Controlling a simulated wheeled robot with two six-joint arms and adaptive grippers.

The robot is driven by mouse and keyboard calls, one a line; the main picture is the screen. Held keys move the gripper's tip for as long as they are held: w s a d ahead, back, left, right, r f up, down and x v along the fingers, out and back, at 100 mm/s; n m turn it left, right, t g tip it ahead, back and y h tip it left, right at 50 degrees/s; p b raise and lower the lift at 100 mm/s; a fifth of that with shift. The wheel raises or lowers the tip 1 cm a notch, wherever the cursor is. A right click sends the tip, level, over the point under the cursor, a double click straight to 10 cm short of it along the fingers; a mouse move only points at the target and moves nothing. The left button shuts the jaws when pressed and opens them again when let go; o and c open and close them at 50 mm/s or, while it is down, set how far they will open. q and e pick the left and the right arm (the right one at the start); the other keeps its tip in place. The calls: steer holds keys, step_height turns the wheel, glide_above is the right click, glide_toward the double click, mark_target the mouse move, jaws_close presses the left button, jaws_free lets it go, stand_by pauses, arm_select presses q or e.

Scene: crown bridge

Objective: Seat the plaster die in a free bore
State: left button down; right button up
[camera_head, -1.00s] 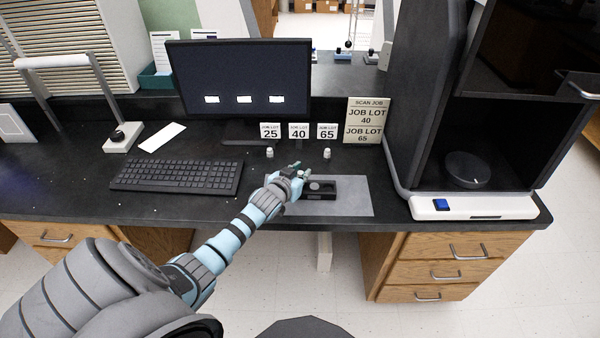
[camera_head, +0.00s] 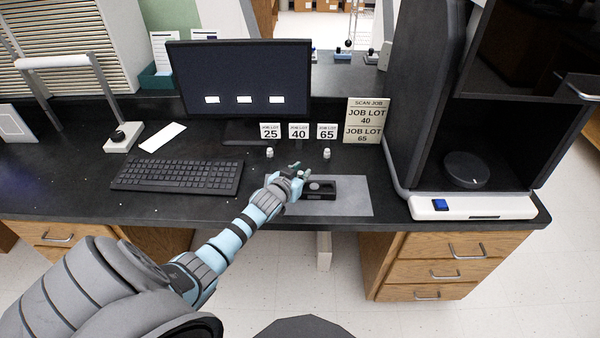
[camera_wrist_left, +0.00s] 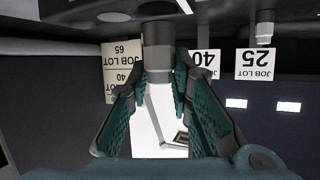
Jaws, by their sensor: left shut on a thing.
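The plaster die (camera_wrist_left: 157,58) is a grey stepped cylinder in the left wrist view, which is upside down. My left gripper (camera_head: 299,175) is shut on it, with a teal finger on each side in the left wrist view (camera_wrist_left: 163,82). The black holder (camera_head: 350,190) lies on the grey mat and has a pale round disc on top. In the left wrist view the holder (camera_wrist_left: 75,12) is at the top, with a dark bore (camera_wrist_left: 158,8) close to the die's end. I cannot tell whether the die is in the bore. My right gripper is not in view.
Small white pieces stand before the JOB LOT 25 card (camera_head: 270,131) and the JOB LOT 65 card (camera_head: 327,131). A keyboard (camera_head: 178,176) and monitor (camera_head: 238,75) are left and behind. A scanner (camera_head: 475,206) stands right. The mat's (camera_head: 358,208) right side is clear.

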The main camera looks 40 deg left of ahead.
arm_select(q)
steer(key=shift+f, duration=0.1)
steer(key=shift+f+b, duration=0.35)
steer(key=shift+f+b, duration=0.75)
steer(key=shift+f, duration=0.15)
steer(key=c, duration=1.4)
jaws_free()
steer(key=shift+o, duration=0.2)
steer(key=shift+s, duration=0.15)
steer(key=v, duration=1.2)
